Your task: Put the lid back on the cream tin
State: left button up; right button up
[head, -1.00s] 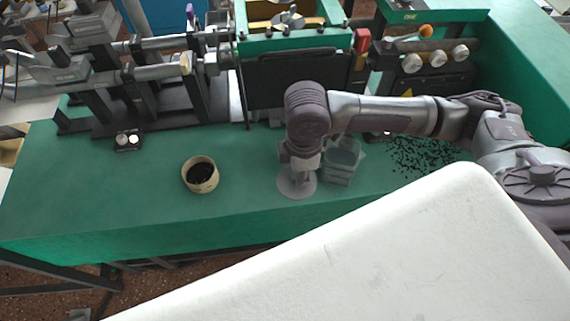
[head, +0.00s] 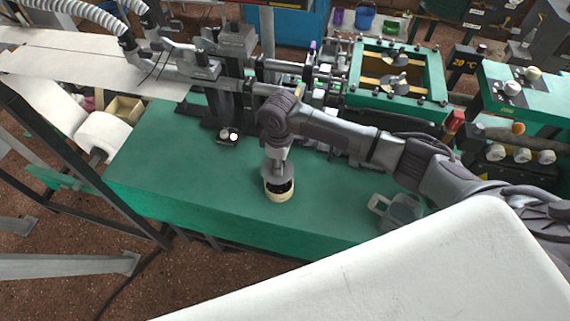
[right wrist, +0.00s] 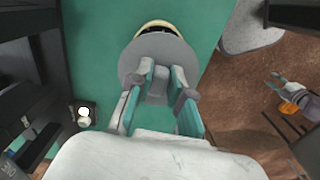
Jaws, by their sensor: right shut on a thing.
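The cream tin (head: 281,196) stands open and upright on the green bench top, its dark inside partly showing. My right gripper (head: 278,158) is shut on the grey round lid (head: 268,174), which covers the far part of the tin's opening from the head camera. In the right wrist view my gripper (right wrist: 160,88) holds the lid (right wrist: 135,62) by its middle. There the tin (right wrist: 159,24) shows only as a cream rim beyond the lid. Whether lid and tin touch cannot be told. My left gripper is not in view.
A small black box with white knobs (head: 228,136) sits behind to the left. Machinery (head: 235,70) lines the back. The bench left of the tin is clear.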

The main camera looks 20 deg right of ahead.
jog(key=shift+d+f+b, duration=0.15)
jog(key=shift+f+b, duration=0.95)
jog(key=shift+b, duration=0.1)
notch_tip(320, 180, down, 2)
jog(key=shift+f+b, duration=0.1)
jog(key=shift+b, duration=1.15)
jog(key=shift+f, duration=0.2)
jog(key=shift+f+b, duration=0.45)
jog(key=shift+f, duration=0.35)
pick_arm(q)
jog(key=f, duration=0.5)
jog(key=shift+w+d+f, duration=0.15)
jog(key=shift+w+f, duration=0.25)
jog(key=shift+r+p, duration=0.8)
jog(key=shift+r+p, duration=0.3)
jog(key=shift+p, duration=0.05)
pick_arm(e)
jog(key=shift+f, duration=0.15)
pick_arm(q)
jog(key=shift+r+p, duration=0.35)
